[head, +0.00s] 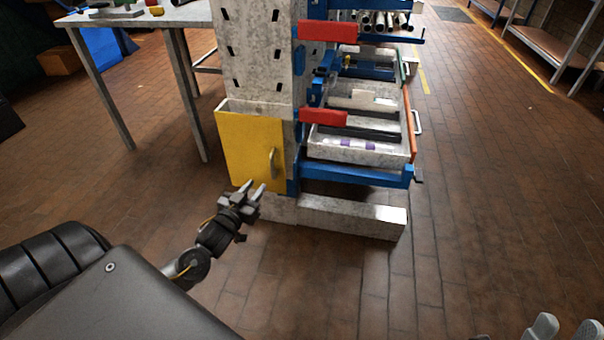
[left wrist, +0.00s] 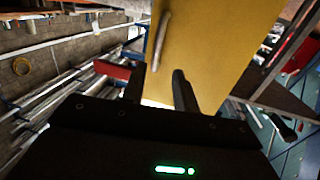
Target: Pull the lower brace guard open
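The lower brace guard (head: 243,150) is a yellow panel low on the grey mast, with a vertical handle (head: 273,162) near its right edge. It looks closed, close to the mast face. In the left wrist view the yellow panel (left wrist: 215,45) fills the upper middle, and its pale handle (left wrist: 162,38) stands left of centre. My left gripper (head: 254,190) is at the panel's lower right, just below the handle. Its fingers (left wrist: 165,88) are apart with nothing between them, and the handle lies beyond the fingertips. My right gripper (head: 560,330) shows only partly at the bottom right corner.
The mast (head: 263,50) carries red blocks (head: 324,116) and a blue rack with a grey tray (head: 360,148) on its right. A grey foot beam (head: 352,216) lies on the floor. A table (head: 140,18) stands behind left. The brick floor in front is clear.

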